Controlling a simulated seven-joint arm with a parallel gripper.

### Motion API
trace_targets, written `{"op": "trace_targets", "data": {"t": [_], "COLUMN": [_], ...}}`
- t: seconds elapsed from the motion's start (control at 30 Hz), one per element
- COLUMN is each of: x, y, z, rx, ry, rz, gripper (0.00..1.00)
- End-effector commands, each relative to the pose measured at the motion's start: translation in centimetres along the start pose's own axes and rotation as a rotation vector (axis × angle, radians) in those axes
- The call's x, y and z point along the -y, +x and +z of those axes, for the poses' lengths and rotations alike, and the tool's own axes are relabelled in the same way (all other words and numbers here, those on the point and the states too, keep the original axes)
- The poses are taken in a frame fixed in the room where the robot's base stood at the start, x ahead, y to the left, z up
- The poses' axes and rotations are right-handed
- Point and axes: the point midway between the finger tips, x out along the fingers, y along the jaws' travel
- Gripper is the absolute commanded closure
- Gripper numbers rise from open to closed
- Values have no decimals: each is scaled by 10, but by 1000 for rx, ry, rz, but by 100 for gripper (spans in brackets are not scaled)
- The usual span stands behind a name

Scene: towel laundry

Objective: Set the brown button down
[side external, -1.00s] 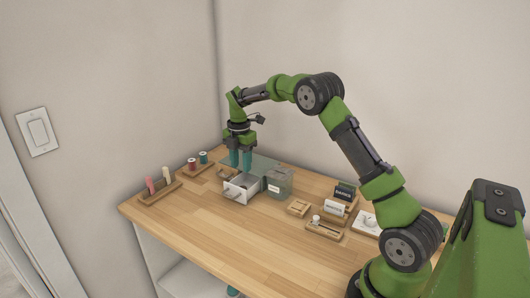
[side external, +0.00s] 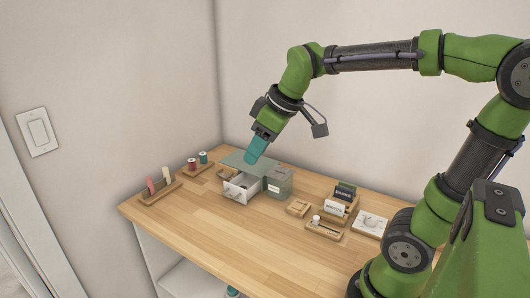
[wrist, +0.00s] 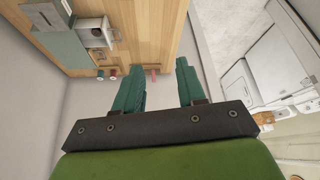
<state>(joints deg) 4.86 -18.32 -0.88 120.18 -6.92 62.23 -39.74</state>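My gripper (side external: 250,157) is raised in the air above the back of the table in the side view, tilted. In the wrist view its two teal fingers stand apart with nothing seen between them (wrist: 158,70). I cannot make out a brown button for sure in either view. A small grey-green cabinet (side external: 248,161) stands below the gripper with its white drawer (side external: 236,193) pulled open. The drawer also shows in the wrist view (wrist: 92,24), with a small dark spot inside that is too small to identify.
A grey lidded bin (side external: 279,183) stands right of the drawer. Thread spools (side external: 197,161) and a wooden rack (side external: 159,191) are at the left. Small wooden trays (side external: 298,208), card holders (side external: 337,207) and a white board (side external: 369,223) are at the right. The table's front (side external: 220,228) is clear.

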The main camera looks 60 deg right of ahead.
Motion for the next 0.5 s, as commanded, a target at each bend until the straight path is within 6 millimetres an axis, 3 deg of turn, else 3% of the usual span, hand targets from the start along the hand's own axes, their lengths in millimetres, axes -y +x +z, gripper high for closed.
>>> {"op": "trace_targets", "data": {"t": [0.1, 0.2, 0.33, 0.5], "x": [30, 45, 54, 57], "y": [-11, -12, -10, -9], "z": [36, 59, 77, 83], "rx": [-86, -134, -166, -174], "ry": [241, 407, 540, 590], "rz": [-24, -49, -76, -86], "gripper": [60, 60, 60, 60]}}
